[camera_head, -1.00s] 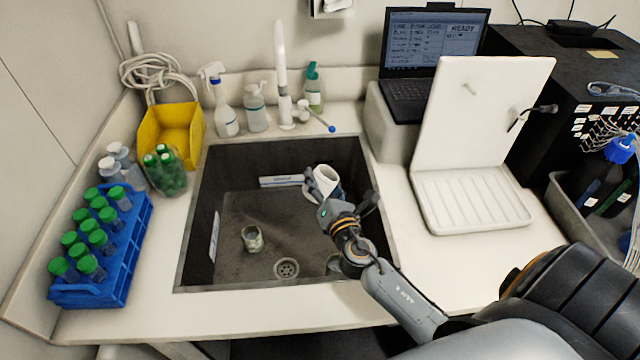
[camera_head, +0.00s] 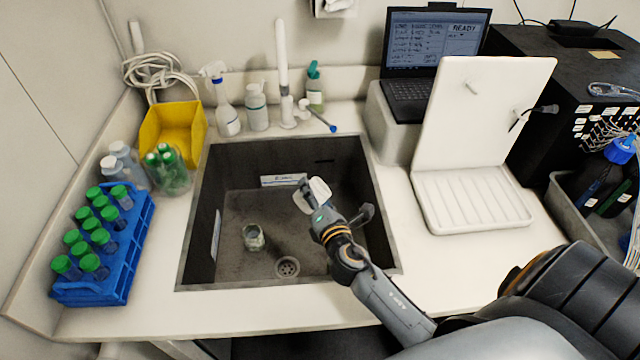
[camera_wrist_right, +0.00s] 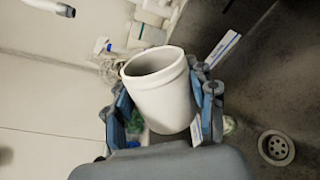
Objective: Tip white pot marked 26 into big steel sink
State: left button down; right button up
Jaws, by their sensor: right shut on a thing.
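The white pot (camera_wrist_right: 162,100) is between the fingers of my right gripper (camera_wrist_right: 160,108), which is shut on it. In the wrist view its open mouth shows and no marking is visible. In the head view the white pot (camera_head: 313,194) is over the big steel sink (camera_head: 230,270), mostly hidden by my right gripper (camera_head: 316,200). The pot looks tilted; I cannot tell whether anything leaves it. The sink has a drain (camera_head: 287,267), also in the wrist view (camera_wrist_right: 276,148). My left gripper is not in view.
A small glass jar (camera_head: 253,238) stands inside the sink. A faucet (camera_head: 284,75) and bottles (camera_head: 228,115) stand behind it. A blue rack (camera_head: 105,290) of green-capped tubes is at left. A white drying rack (camera_head: 470,200) and laptop (camera_head: 430,60) are at right.

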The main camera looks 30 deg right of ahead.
jog(key=shift+r+p, duration=0.15)
jog(key=shift+p, duration=0.25)
jog(key=m+y+p, duration=0.1)
jog(key=m+p, duration=0.1)
jog(key=m+g+p, duration=0.1)
jog(key=m+p, duration=0.2)
jog(key=shift+y, duration=0.4)
jog(key=m+y+p, duration=0.1)
jog(key=m+p, duration=0.1)
jog(key=shift+a+m, duration=0.15)
jog(key=shift+m, duration=0.25)
jog(key=shift+f+m+g+p, duration=0.25)
jog(key=shift+m+g+p, duration=0.05)
jog(key=shift+m+p, duration=0.1)
jog(key=shift+a, duration=0.1)
